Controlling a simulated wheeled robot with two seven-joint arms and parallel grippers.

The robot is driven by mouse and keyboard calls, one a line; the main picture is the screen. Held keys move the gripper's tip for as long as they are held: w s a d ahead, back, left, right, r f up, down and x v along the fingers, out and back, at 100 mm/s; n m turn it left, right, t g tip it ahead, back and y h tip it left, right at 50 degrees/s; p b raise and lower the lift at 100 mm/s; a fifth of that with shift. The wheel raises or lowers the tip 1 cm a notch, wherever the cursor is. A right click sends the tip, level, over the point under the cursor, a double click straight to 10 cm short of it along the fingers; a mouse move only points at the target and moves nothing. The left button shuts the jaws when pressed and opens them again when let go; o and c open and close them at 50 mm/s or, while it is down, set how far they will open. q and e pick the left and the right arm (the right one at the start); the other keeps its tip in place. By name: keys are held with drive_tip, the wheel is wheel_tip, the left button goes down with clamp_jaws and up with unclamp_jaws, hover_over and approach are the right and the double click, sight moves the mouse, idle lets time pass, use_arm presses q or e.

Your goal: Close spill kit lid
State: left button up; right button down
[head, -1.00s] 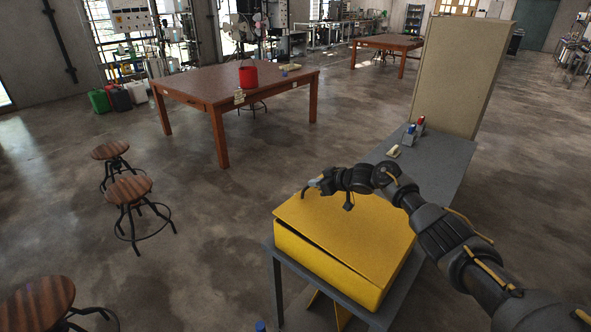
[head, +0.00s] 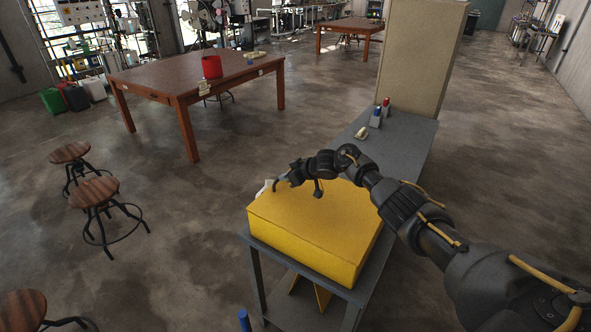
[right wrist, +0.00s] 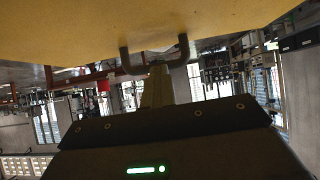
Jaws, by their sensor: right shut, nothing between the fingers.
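The yellow spill kit (head: 305,248) stands on a grey table. Its flat yellow lid (head: 320,215) lies over the box, and no open gap shows along the near edge. My right gripper (head: 284,181) is shut and empty, at the lid's far left part. In the right wrist view, the yellow lid (right wrist: 150,18) fills the top. A dark U-shaped bar (right wrist: 156,68) hangs from it, right at the tip of my right gripper (right wrist: 155,78). I cannot tell whether they touch. My left gripper is out of view.
The grey table (head: 408,140) runs back to a tall beige panel (head: 420,60). Small items, one a blue bottle (head: 376,117), stand on it. Stools (head: 93,191) and a brown table (head: 190,80) stand left. The floor between is clear.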

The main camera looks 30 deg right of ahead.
drive_tip(key=r+p, duration=0.1)
drive_tip(key=s+r+p, duration=0.1)
drive_tip(key=r, duration=0.1)
drive_tip(key=d+r+p, duration=0.1)
drive_tip(key=shift+s+r, duration=0.2)
drive_tip(key=shift+s, duration=0.05)
drive_tip(key=b+v, duration=0.1)
drive_tip(key=v, duration=0.8)
drive_tip(key=shift+f, duration=0.1)
